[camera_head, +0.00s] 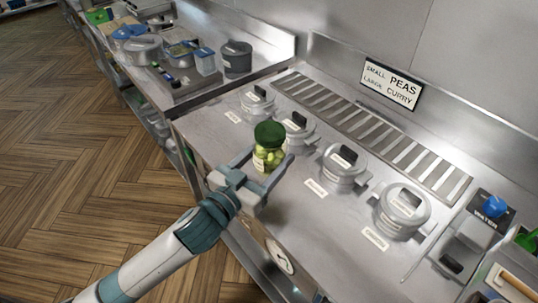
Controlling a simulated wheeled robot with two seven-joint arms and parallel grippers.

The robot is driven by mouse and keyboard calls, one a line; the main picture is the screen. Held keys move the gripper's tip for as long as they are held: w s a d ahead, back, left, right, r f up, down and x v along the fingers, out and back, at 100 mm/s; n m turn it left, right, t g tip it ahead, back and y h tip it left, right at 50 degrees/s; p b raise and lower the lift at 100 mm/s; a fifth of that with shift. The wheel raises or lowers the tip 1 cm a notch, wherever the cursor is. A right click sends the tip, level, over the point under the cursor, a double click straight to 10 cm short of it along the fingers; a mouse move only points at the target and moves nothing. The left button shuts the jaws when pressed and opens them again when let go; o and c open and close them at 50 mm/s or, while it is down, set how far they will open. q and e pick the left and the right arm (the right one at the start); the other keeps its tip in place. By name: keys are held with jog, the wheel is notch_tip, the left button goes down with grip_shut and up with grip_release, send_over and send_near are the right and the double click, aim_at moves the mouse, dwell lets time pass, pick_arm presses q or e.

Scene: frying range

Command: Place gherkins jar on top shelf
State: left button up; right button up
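The gherkins jar (268,157) is upright, with green contents, a dark green lid and a pale label. It is at the front part of the steel counter (313,219), left of the picture's middle. My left gripper (270,154) reaches in from the lower left, with one finger on each side of the jar. The fingers are spread about as wide as the jar. I cannot tell whether they press on it, or whether the jar rests on the counter. My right gripper is not in view. I cannot make out a top shelf.
Several lidded steel pots (402,211) are set in the counter behind and right of the jar. A slotted grille (372,130) and a peas and curry sign (391,85) are behind them. Another counter at upper left holds a grey pot (236,60) and containers. Wooden floor is open at left.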

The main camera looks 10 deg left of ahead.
pick_arm(q)
jog(key=s+a+n+t+y+b, duration=0.1)
jog(key=a+n+y, duration=0.3)
jog(key=a+y, duration=0.3)
jog(key=shift+a+r+n, duration=0.3)
jog(key=shift+a+r, duration=0.05)
jog(key=shift+a, duration=0.85)
jog(key=shift+s, duration=0.1)
